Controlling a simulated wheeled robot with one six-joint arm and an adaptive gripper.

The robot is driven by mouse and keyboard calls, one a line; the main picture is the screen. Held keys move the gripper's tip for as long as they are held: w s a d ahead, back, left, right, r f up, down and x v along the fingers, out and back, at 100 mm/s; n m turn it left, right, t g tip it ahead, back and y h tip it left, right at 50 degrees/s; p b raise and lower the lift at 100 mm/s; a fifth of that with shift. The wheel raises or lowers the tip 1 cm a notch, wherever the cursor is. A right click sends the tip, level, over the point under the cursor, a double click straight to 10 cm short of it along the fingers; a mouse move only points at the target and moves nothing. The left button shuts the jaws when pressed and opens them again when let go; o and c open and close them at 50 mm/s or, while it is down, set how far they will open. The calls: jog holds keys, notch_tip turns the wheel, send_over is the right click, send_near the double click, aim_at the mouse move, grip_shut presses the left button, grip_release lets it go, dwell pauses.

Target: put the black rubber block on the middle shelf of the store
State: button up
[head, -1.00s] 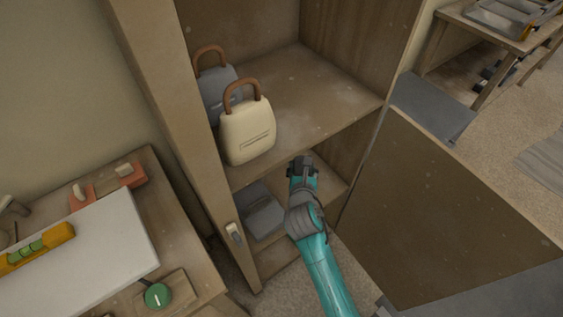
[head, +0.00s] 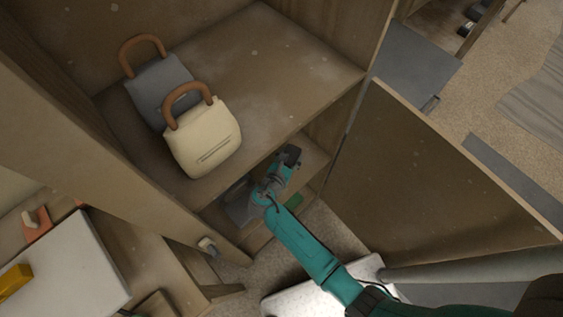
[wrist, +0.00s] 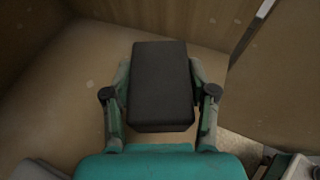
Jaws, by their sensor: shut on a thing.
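My gripper (head: 284,160) is shut on the black rubber block (wrist: 161,85), a dark flat-faced block with a finger on each side in the wrist view. In the head view the block (head: 291,153) is a small dark shape at the gripper's tip. The store is an open wooden cabinet (head: 350,72). My gripper is at its front, below the front edge of the shelf with the bags (head: 290,80) and over a lower shelf (head: 312,160). In the wrist view a bare wooden surface (wrist: 80,110) lies behind the block; I cannot tell whether they touch.
A cream bag (head: 204,140) and a grey bag (head: 158,88) stand on the upper shelf. A grey thing (head: 240,205) lies lower at left, partly hidden. The open door (head: 430,165) stands at right. A bench with a white board (head: 65,280) is at lower left.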

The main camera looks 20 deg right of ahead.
jog(key=shift+f, duration=2.85)
jog(key=shift+f, duration=0.1)
jog(key=o, duration=1.3)
jog(key=shift+o, duration=0.2)
jog(key=v, duration=0.6)
jog(key=shift+s+a, duration=0.1)
jog(key=shift+a, duration=0.05)
jog(key=shift+s+a+r, duration=0.4)
jog(key=shift+s, duration=0.05)
